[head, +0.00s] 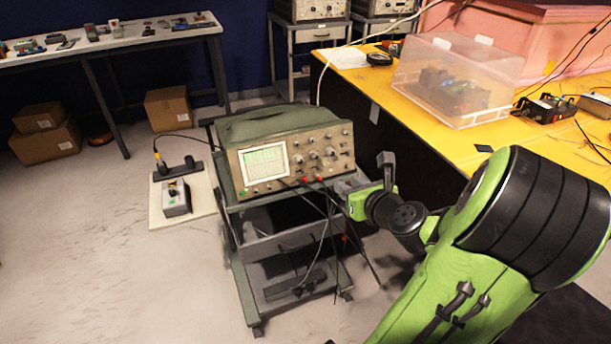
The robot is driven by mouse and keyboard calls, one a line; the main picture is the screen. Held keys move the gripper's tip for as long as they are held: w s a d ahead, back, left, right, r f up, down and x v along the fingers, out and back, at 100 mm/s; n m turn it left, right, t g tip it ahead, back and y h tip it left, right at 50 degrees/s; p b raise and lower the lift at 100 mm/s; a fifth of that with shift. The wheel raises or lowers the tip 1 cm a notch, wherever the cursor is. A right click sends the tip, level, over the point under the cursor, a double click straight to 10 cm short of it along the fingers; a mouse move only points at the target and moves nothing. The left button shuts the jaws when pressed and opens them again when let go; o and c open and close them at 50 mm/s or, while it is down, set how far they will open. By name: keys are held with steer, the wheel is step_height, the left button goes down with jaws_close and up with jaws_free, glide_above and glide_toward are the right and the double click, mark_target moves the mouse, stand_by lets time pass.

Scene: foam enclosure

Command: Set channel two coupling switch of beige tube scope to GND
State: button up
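The beige tube scope (289,160) sits on top of a grey wheeled cart, with a green cover over its body. Its lit screen (264,163) is at the left of the front panel, and knobs and red connectors fill the right side. The channel two coupling switch is too small to make out. My green arm reaches in from the lower right. My gripper (350,186) is at the lower right of the scope's front panel, close to it. I cannot tell whether it touches the panel, and its fingers are too small to read as open or shut.
Black cables (325,225) hang from the panel down the front of the cart (287,243). A yellow-topped bench (440,138) with a clear plastic box (458,80) stands to the right. A board (183,200) with a small device lies on the floor at left. Open floor lies front left.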

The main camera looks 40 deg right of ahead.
steer(key=w+p, duration=0.1)
steer(key=p, duration=0.8)
glide_toward(318, 166)
steer(key=x, duration=0.7)
steer(key=shift+w+d+f, duration=0.1)
steer(key=shift+w, duration=0.1)
steer(key=shift+c, duration=0.2)
jaws_close()
stand_by(0.3)
